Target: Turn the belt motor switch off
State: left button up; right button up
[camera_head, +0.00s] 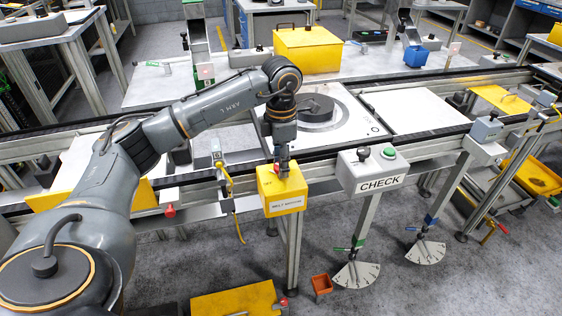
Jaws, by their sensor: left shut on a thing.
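The belt motor switch box (283,206) is yellow, with a white "BELT MOTOR" label on its front. It is mounted at the front edge of the conveyor, near the middle of the camera_head view. My left arm reaches in from the left, and my left gripper (282,168) points down at the top of the box. Its jaws are shut on the switch on the box's top. The fingers mostly hide the switch, so I cannot tell its position. My right gripper is not in view.
A grey CHECK box (373,170) with a green button stands just right of the switch box. A pallet with a dark round clutch part (312,106) lies on the conveyor behind my gripper. A yellow bin (307,50) stands farther back.

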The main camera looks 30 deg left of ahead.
pick_arm(q)
jog(key=n, duration=0.4)
jog(key=shift+n, duration=0.3)
jog(key=n, duration=0.4)
jog(key=shift+n, duration=0.4)
jog(key=o, duration=1.2)
jog(key=shift+c, duration=0.2)
jog(key=shift+r, duration=0.1)
notch_tip(320, 180, up, 12)
